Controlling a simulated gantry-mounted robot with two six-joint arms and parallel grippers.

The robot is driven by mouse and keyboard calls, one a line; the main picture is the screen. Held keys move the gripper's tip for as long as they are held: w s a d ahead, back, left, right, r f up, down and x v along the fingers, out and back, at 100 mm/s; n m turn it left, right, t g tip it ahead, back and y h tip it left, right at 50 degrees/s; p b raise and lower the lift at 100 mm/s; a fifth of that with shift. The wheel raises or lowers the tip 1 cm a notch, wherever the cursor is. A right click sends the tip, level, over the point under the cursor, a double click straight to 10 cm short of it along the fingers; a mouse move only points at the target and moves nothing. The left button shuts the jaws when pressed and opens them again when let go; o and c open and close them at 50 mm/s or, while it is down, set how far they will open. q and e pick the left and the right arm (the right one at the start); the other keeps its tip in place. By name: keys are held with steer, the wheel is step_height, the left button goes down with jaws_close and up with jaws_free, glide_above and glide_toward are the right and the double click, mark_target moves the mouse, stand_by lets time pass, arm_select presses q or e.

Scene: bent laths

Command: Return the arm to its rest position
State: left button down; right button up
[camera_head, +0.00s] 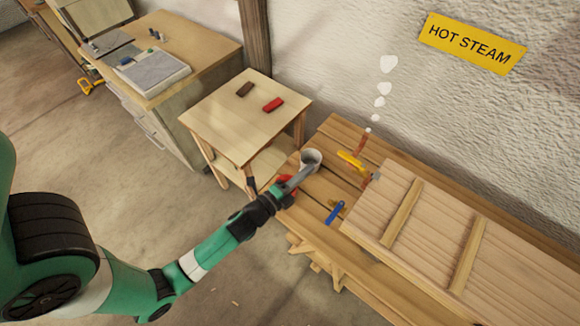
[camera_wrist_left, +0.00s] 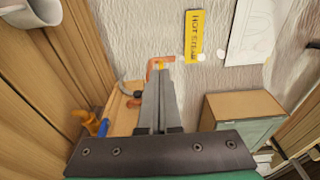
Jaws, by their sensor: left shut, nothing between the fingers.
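My left arm, green and white, reaches in from the left in the camera_head view. Its gripper (camera_head: 306,172) is at the near left end of the wooden workbench (camera_head: 325,183), overlapping a whitish cup (camera_head: 312,156) in the picture; whether they touch I cannot tell. In the left wrist view the grey fingers (camera_wrist_left: 158,78) are together with nothing between them. No lath is in the gripper. A red object (camera_head: 285,190) is partly hidden behind the gripper. My right gripper is not in view.
A large slatted wooden box (camera_head: 430,225) covers much of the bench. A yellow-handled tool (camera_head: 350,160) and a blue tool (camera_head: 335,212) lie beside it. White steam puffs (camera_head: 385,88) rise near a "HOT STEAM" sign (camera_head: 472,44). A small table (camera_head: 235,125) holds two blocks. Open floor lies in front.

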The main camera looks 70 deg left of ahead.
arm_select(q)
steer(key=s+p, duration=0.1)
steer(key=s, duration=0.1)
steer(key=s+a+p, duration=0.1)
steer(key=s, duration=0.1)
steer(key=shift+a+p, duration=0.1)
steer(key=shift+p, duration=0.25)
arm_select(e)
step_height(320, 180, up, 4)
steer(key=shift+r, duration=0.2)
